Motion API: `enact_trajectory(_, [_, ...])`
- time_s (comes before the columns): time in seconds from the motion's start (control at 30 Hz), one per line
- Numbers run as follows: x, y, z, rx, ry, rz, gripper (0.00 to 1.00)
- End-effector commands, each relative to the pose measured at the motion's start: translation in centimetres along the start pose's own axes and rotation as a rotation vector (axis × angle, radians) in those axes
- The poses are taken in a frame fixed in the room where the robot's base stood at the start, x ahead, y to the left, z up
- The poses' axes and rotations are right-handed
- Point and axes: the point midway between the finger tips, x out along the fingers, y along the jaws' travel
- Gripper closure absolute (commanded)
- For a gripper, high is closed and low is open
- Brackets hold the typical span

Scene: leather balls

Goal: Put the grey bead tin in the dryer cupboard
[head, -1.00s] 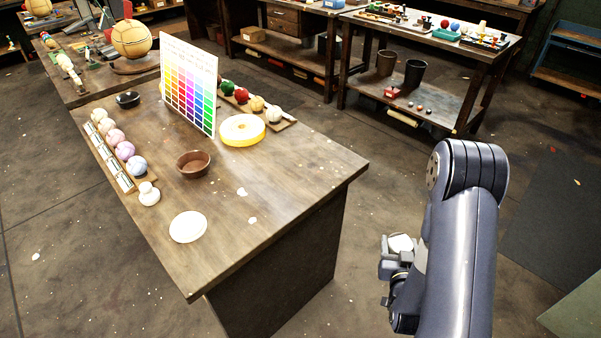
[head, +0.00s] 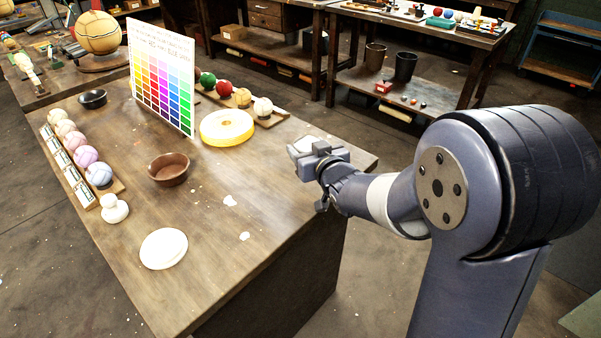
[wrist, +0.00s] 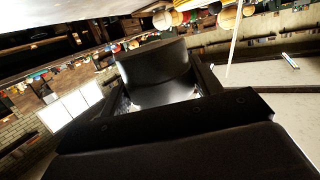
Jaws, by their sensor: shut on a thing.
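My gripper (head: 312,152) is held out at the right end of the near table, over or just beside its edge. It is shut on a round tin (head: 305,144) with a pale grey top, mostly hidden by the jaws in the head view. In the wrist view the tin (wrist: 155,72) looks like a dark, shaded cylinder between the jaws. I cannot make out a dryer cupboard in either view.
A workbench (head: 425,35) stands behind.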

Motion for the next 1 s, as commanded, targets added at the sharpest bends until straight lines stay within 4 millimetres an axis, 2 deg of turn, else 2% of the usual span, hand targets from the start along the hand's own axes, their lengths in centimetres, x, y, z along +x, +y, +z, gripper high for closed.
enact_trajectory(0.03, [0.3,0.0,1.4,0.002,-0.005,0.000,0.65])
enact_trajectory(0.13, [0.6,0.0,3.2,0.002,-0.005,0.000,0.65])
enact_trajectory(0.37, [1.0,0.0,4.9,0.001,-0.001,0.001,0.65])
enact_trajectory(0.6, [1.6,0.0,8.0,0.001,-0.002,0.001,0.65])
enact_trajectory(0.97, [1.7,0.0,8.3,0.000,0.001,0.001,0.65])
enact_trajectory(1.0, [1.7,0.0,8.3,0.000,0.000,0.001,0.39])
